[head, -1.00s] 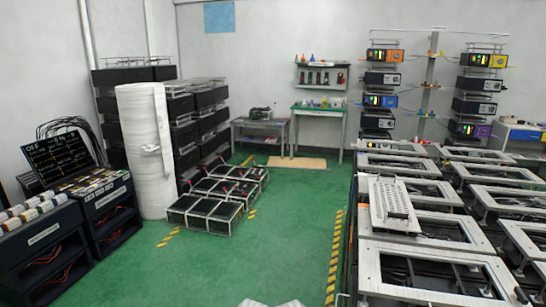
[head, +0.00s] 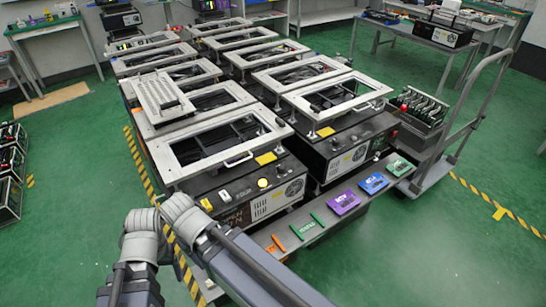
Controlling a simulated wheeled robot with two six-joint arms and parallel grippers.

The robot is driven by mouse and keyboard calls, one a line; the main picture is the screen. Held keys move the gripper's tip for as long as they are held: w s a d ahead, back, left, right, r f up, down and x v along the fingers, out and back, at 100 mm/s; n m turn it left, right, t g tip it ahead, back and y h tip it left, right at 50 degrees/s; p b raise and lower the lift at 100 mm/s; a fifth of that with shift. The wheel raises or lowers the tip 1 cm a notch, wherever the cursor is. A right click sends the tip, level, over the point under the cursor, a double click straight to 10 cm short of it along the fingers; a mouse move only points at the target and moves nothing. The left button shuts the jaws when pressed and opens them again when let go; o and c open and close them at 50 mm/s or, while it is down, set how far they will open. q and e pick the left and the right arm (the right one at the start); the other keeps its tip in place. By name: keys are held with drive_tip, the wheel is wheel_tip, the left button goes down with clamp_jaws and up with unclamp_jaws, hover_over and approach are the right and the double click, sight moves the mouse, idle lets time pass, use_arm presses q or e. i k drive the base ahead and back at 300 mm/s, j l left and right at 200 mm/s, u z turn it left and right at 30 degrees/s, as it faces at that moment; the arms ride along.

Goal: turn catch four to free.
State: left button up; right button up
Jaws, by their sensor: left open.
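No catch can be read for certain as number four. A dark front unit (head: 245,200) carries blurred white lettering, small white and black fittings and a yellow round button (head: 262,183) on its front panel. I cannot tell which fitting is a catch or how it is turned. My left arm (head: 160,228) comes in at the lower left, its joints in front of the left end of this bench row. My left gripper is open and empty as far as I can see; its fingers are hard to make out. My right gripper is not in view.
Metal frames (head: 215,150) stand in two rows. A trolley (head: 440,165) with a red-knobbed device stands right. Green floor is clear at the lower right.

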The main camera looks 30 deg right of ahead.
sight(281, 124)
drive_tip(key=z, duration=0.7)
drive_tip(key=i+l+z, duration=0.15)
drive_tip(key=i+l, duration=0.3)
drive_tip(key=l, duration=0.1)
